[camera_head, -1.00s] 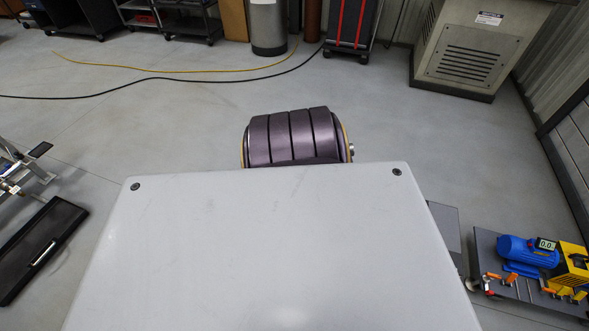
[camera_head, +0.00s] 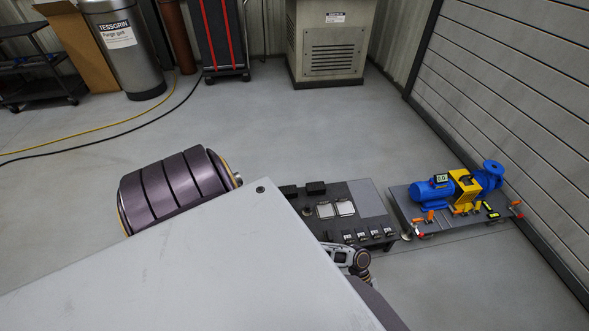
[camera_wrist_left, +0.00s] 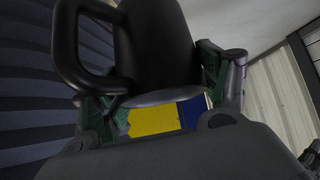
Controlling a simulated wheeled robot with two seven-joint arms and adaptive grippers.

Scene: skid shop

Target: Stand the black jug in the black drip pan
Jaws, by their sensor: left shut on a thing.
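The black jug (camera_wrist_left: 155,40) fills the upper middle of the left wrist view, with its loop handle (camera_wrist_left: 65,45) on the left. My left gripper (camera_wrist_left: 163,92) is shut on the jug, with a dark green finger on either side of it. A yellow and blue patch shows between the fingers, just below the jug's edge; I cannot tell what it belongs to. My left gripper and the jug do not show in the head view. I cannot make out the black drip pan in either view. My right gripper is not in view.
A low dark bench (camera_head: 368,200) carries small items. To its right, a skid (camera_head: 408,208) bears a blue pump motor (camera_head: 432,190) with a yellow guard. A slatted wall (camera_head: 520,110) bounds the right. A grey cabinet (camera_head: 330,45) stands behind. The floor between is clear.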

